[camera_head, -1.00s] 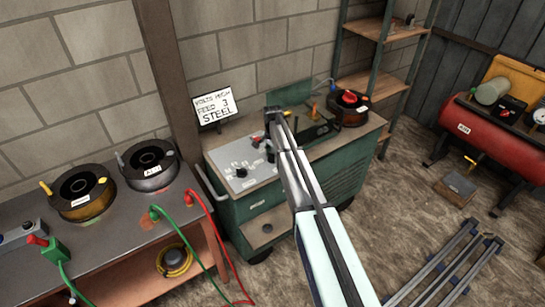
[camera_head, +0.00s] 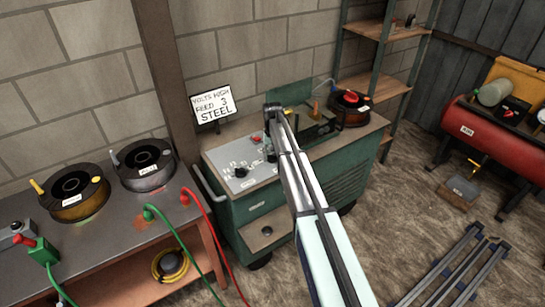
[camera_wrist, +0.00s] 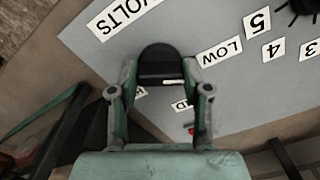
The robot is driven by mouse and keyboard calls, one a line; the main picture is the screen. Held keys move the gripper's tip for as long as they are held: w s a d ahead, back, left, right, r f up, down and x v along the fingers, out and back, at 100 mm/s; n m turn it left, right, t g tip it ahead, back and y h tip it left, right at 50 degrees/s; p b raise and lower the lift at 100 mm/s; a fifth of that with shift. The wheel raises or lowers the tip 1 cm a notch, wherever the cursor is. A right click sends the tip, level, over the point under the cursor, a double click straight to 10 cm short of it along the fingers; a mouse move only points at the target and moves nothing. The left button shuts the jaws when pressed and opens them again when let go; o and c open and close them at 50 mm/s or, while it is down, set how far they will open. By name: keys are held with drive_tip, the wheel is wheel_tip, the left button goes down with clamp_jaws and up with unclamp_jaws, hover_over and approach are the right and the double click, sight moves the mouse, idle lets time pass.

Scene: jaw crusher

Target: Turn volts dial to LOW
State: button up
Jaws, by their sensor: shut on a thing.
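The volts dial (camera_wrist: 160,58) is a dark round-topped knob on the grey panel in the wrist view. My gripper (camera_wrist: 160,74) has a finger on each side of it and is shut on it. The VOLTS label (camera_wrist: 122,17) lies at upper left of the dial, and the LOW label (camera_wrist: 219,52) lies to its right. Other labels below the dial are partly hidden by the fingers. I cannot read the dial's pointer. In the head view my arm reaches over the green welder cart (camera_head: 262,205), and the fingers are too small to tell there.
A sign (camera_head: 213,106) behind the cart reads VOLTS HIGH, FEED 3, STEEL. A spool (camera_head: 352,116) stands on the cart's far end. The workbench (camera_head: 120,240) at left holds two spools and clamps. A red tank (camera_head: 470,132) stands at right. Number labels (camera_wrist: 257,22) lie right of the dial.

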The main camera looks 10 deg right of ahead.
sight(273, 154)
drive_tip(key=shift+f+n, duration=0.1)
drive_tip(key=shift+n, duration=0.8)
drive_tip(key=shift+b, duration=0.3)
drive_tip(key=o, duration=1.2)
drive_tip(key=shift+c, duration=0.2)
drive_tip(key=shift+r, duration=0.2)
wheel_tip(273, 154, up, 12)
drive_tip(key=shift+f, duration=0.15)
